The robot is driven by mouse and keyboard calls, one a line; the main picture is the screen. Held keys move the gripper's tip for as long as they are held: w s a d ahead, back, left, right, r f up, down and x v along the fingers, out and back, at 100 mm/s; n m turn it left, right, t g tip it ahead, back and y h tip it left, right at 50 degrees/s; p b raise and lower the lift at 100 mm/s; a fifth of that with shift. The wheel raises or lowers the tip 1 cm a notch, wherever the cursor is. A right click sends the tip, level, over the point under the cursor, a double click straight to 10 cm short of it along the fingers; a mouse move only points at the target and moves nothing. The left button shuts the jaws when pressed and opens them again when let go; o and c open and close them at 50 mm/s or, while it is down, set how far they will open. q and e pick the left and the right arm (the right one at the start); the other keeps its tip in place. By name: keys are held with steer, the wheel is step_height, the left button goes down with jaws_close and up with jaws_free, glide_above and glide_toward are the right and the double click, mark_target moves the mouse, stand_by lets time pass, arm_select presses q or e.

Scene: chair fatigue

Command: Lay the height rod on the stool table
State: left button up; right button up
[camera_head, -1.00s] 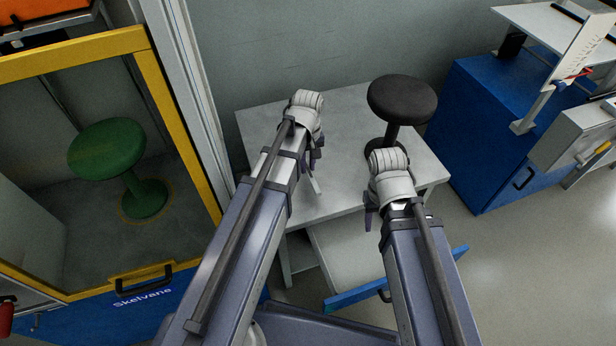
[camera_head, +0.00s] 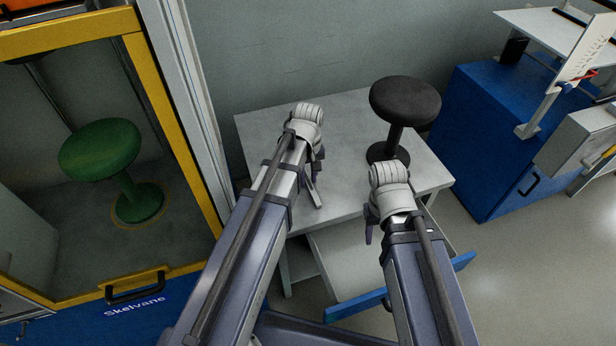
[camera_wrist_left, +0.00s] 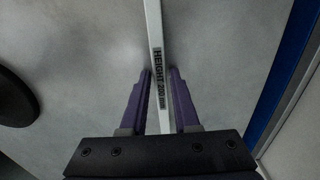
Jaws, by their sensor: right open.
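The height rod (camera_wrist_left: 154,30) is a thin white bar printed "HEIGHT 200 mm". In the left wrist view it runs between the purple fingers of my left gripper (camera_wrist_left: 160,72), which look closed on it. In the head view part of the rod (camera_head: 314,190) shows below my left gripper (camera_head: 319,158), over the stool table (camera_head: 262,127). I cannot tell whether the rod touches the table. My right gripper (camera_head: 370,222) is open near the table's front right; its wrist hides most of it.
A black stool (camera_head: 405,100) stands on the table's right part; its dark foot (camera_wrist_left: 14,98) shows at the left wrist view's left edge. A drawer with a blue front (camera_head: 350,306) is pulled out below. A yellow-framed case (camera_head: 185,130) with a green stool (camera_head: 100,150) stands left, a blue cabinet (camera_head: 480,140) right.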

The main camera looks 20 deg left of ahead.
mark_target(308, 181)
arm_select(q)
steer(key=shift+o, duration=1.3)
steer(key=shift+r, duration=0.15)
step_height(308, 181, up, 12)
steer(key=p, duration=1.2)
steer(key=s+d+m+y, duration=0.1)
steer(key=s+d+m, duration=0.9)
steer(key=s, duration=0.4)
steer(key=shift+m, duration=0.3)
steer(key=shift+r, duration=0.1)
